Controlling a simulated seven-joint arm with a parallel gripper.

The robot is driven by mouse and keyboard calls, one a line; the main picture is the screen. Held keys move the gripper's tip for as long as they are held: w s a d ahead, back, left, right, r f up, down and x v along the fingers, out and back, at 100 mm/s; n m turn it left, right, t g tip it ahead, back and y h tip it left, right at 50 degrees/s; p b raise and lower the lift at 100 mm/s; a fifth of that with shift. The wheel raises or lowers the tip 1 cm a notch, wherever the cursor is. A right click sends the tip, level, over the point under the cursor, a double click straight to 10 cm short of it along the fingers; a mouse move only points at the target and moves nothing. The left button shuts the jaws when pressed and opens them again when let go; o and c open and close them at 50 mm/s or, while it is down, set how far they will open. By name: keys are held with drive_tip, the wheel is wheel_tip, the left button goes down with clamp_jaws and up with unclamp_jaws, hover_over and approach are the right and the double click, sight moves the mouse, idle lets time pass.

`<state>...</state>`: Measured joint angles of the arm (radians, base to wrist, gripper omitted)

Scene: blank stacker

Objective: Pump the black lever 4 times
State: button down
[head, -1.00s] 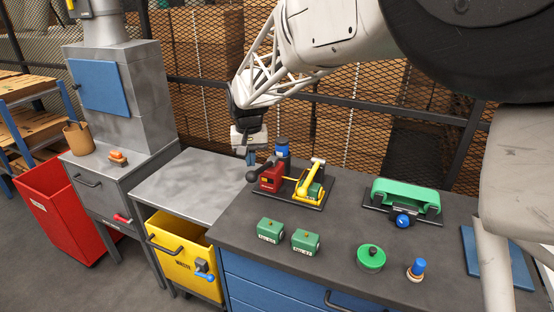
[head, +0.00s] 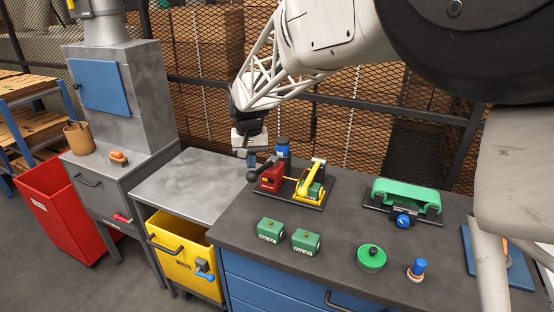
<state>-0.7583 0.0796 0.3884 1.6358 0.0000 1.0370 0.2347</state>
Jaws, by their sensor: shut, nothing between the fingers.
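The black lever (head: 260,170) sticks out to the left from the red block of a small machine on the dark bench, with a round dark knob at its end. The machine also has a yellow arm (head: 308,178) and a black base plate. My gripper (head: 252,160) points down just above and behind the lever's knob end. Its fingers are shut with nothing between them. Whether they touch the lever cannot be told from this view.
A blue-topped cylinder (head: 283,148) stands close behind the machine. Two green blocks (head: 270,230), a green round tin (head: 371,258) and a blue-knobbed stamp (head: 417,269) stand in front. A green device (head: 406,197) is on the right. A grey table (head: 190,185) adjoins at left.

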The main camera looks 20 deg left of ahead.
drive_tip(key=shift+f, duration=4.15)
drive_tip(key=shift+r, duration=5.05)
